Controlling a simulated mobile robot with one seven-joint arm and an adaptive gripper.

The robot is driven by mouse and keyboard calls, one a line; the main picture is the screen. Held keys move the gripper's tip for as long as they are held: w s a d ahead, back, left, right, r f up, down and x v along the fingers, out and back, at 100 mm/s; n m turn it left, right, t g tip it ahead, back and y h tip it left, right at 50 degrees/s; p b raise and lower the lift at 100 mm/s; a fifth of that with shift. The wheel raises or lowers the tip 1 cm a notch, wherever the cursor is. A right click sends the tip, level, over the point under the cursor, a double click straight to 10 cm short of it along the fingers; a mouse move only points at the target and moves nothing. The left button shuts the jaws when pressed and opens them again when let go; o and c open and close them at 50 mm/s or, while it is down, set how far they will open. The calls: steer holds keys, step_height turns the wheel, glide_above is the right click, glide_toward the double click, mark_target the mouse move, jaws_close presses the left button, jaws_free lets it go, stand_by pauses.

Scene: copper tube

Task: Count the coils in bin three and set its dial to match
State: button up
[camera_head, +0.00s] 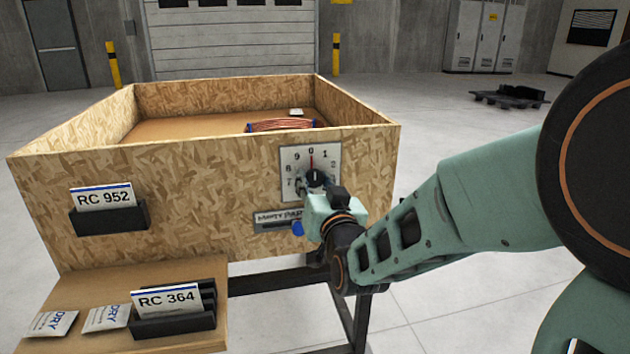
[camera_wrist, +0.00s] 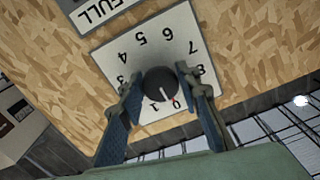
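The wooden bin (camera_head: 210,205) stands on a dark frame. One copper coil (camera_head: 280,125) with blue ends shows inside; the front wall hides its lower part and some of the bin floor. The white dial plate (camera_head: 296,160) is on the bin's front, with its red mark at 0; it also shows upside down in the wrist view (camera_wrist: 140,55). My gripper (camera_wrist: 160,88) is at the dial, with its two blue-padded fingers either side of the black knob (camera_wrist: 160,82). I cannot tell whether both fingers press on it. The knob's pale line points toward 0 and 1.
A label RC 952 (camera_head: 103,197) sits in a holder on the bin front. A shelf (camera_head: 70,300) holds a label RC 364 (camera_head: 165,298) and loose cards (camera_head: 105,317). A fullness sign (camera_head: 277,217) with a blue slider (camera_head: 297,228) is below the dial.

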steer(key=c, duration=0.6)
steer(key=shift+m, duration=0.3)
steer(key=shift+m+b, duration=0.45)
steer(key=shift+m, duration=0.75)
steer(key=shift+m+b, duration=0.4)
steer(key=shift+m, duration=1.5)
steer(key=shift+r, duration=0.1)
steer(key=o, duration=1.2)
